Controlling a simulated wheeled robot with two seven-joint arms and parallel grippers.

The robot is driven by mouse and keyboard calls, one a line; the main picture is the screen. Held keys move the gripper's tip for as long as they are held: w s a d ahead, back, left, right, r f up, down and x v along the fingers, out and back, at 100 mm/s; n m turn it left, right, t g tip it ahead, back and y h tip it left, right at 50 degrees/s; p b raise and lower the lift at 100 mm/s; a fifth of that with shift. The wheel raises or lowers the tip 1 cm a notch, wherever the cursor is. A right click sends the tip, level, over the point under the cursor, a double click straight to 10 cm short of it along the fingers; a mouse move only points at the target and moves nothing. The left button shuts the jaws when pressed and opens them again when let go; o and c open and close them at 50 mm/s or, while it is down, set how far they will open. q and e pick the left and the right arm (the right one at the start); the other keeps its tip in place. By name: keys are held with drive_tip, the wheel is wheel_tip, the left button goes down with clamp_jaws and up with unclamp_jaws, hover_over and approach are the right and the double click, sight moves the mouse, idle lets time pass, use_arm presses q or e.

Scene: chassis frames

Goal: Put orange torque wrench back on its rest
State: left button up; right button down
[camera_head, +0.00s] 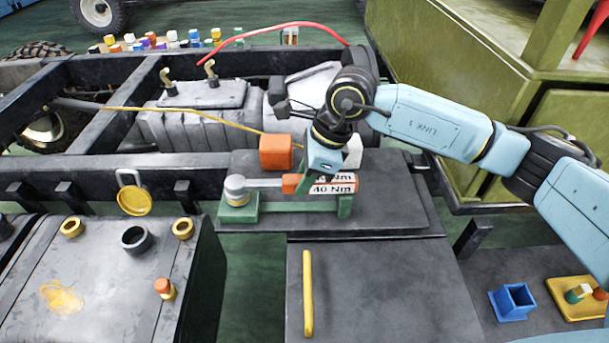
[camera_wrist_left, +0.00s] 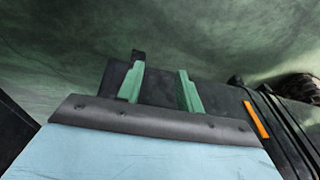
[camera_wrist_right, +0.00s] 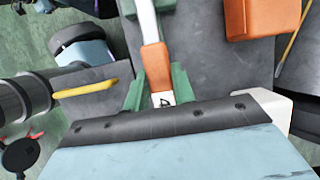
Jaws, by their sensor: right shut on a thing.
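The torque wrench has a grey head (camera_head: 236,187) and an orange grip (camera_head: 291,184); the grip also shows in the right wrist view (camera_wrist_right: 155,57). My right gripper (camera_head: 320,192) is shut on the wrench near its handle, with the green fingers on either side. The green rest (camera_head: 290,208) stands on a dark plate, with a block at its left and a post at its right. The wrench lies lengthwise along and over the rest; I cannot tell whether it touches. My left gripper (camera_wrist_left: 160,85) is open and empty, seen only in the left wrist view.
An orange block (camera_head: 275,152) stands just behind the wrench. A white label reading "40 Nm" (camera_head: 343,188) is beside my right gripper. A yellow bar (camera_head: 307,292) lies on the front plate. A blue holder (camera_head: 512,302) and yellow tray (camera_head: 560,305) are at right.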

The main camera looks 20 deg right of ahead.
drive_tip(key=shift+f+b, duration=0.25)
drive_tip(key=shift+b, duration=0.1)
idle(0.3)
drive_tip(key=c, duration=1.2)
unclamp_jaws()
drive_tip(key=shift+o, duration=0.6)
drive_tip(key=shift+f, duration=0.1)
drive_tip(key=shift+r+p, duration=2.1)
drive_tip(key=shift+r, duration=1.5)
